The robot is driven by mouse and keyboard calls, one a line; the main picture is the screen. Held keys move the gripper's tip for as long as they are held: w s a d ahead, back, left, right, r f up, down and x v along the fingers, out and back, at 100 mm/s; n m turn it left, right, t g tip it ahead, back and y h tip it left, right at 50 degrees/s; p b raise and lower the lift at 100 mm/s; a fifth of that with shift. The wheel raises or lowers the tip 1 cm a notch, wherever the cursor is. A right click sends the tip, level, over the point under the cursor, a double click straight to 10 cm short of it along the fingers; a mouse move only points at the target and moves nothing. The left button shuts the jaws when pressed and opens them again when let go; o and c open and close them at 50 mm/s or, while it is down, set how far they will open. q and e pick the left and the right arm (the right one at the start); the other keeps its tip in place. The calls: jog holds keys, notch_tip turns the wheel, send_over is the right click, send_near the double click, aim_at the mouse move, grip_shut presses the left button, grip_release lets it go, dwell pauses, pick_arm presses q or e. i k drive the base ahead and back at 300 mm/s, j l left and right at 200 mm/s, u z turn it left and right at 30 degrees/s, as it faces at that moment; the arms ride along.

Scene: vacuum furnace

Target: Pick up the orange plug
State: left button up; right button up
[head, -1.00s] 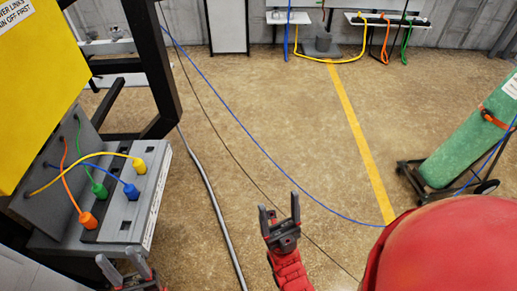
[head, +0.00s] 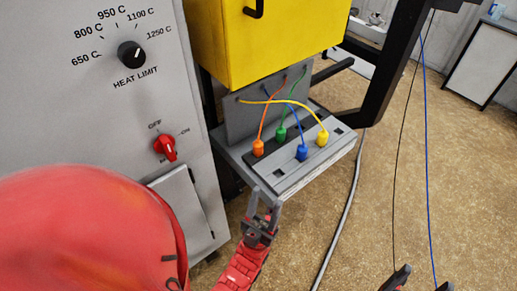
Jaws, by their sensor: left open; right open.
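The orange plug (head: 258,148) stands upright at the left end of the grey socket panel (head: 290,178), its orange cable curving up to the grey backing below the yellow box. My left gripper (head: 265,199) is open and empty, lower in the picture than the plug and apart from it, in front of the panel's near edge. My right gripper (head: 425,279) is open at the bottom right edge, mostly cut off, far from the plug.
Green (head: 281,134), blue (head: 302,153) and yellow (head: 322,138) plugs stand right of the orange one, with crossing cables. The yellow box (head: 275,45) overhangs behind. A grey cabinet (head: 95,110) with a dial and a red switch (head: 166,147) stands left. Floor at right is mostly clear.

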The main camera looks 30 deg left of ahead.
aim_at(257, 145)
jog(key=l+u, duration=0.35)
jog(key=k+l+u, duration=0.3)
jog(key=l, duration=0.15)
jog(key=l+u, duration=0.35)
jog(key=k+l+u, duration=0.35)
jog(key=i, duration=0.1)
